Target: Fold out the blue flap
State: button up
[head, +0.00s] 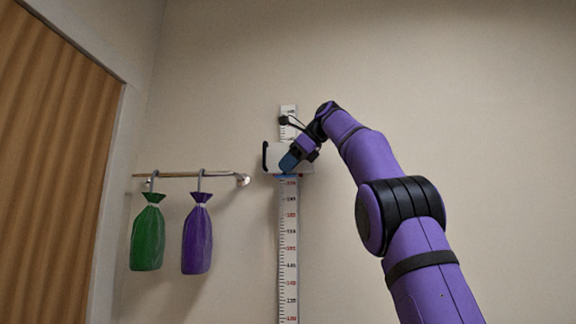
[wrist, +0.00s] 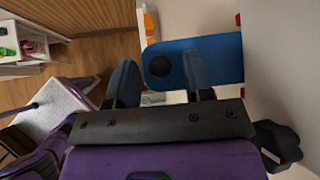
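The blue flap (wrist: 228,55) is a flat plate with a rounded end and a dark round spot, seen in the wrist view beyond my fingers. In the head view a thin blue strip of it (head: 286,177) shows under the white slider (head: 277,149) on the wall scale. My gripper (wrist: 162,75) is open. Its right finger overlaps the flap in the picture, and the flap's rounded end shows between the two fingers; I cannot tell whether they touch. In the head view my gripper (head: 289,161) is in front of the slider and hides part of it.
The measuring scale (head: 288,240) runs vertically down the wall. A black handle (head: 265,157) sticks out at the slider's left. A rail (head: 190,175) with a green bag (head: 147,238) and a purple bag (head: 197,240) is left of it. A wooden door (head: 50,170) is far left.

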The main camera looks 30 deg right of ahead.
jog(key=s+d+r, duration=0.2)
jog(key=s+d, duration=0.7)
jog(key=s, duration=0.2)
dwell(0.8)
jog(key=shift+d, duration=0.1)
dwell(0.5)
